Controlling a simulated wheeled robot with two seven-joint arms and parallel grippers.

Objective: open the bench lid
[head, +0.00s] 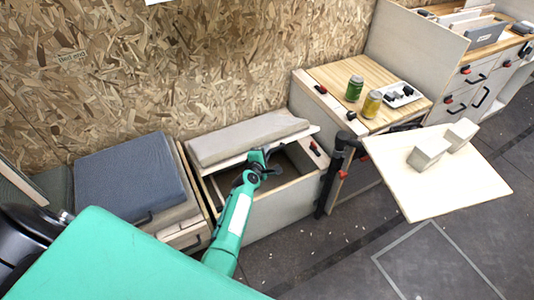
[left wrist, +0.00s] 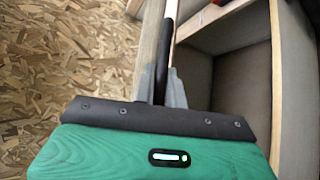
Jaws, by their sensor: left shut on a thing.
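The bench lid (head: 245,140), a pale panel with a grey cushion on top, is raised and tilted above the bench box (head: 285,196) by the chipboard wall. The box's inside shows below and to the right of the lid, and also in the left wrist view (left wrist: 240,75). My left gripper (head: 259,163) is at the lid's front edge. In the left wrist view its fingers (left wrist: 162,88) are shut on the black lid handle (left wrist: 168,40). The lid's edge runs up beside them. My right gripper is not in view.
A blue-grey cushioned bench (head: 130,178) stands to the left. A cabinet to the right carries a green can (head: 354,88) and a yellow can (head: 371,104). A pale fold-out table (head: 440,190) with two blocks juts out at the right. Floor in front is open.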

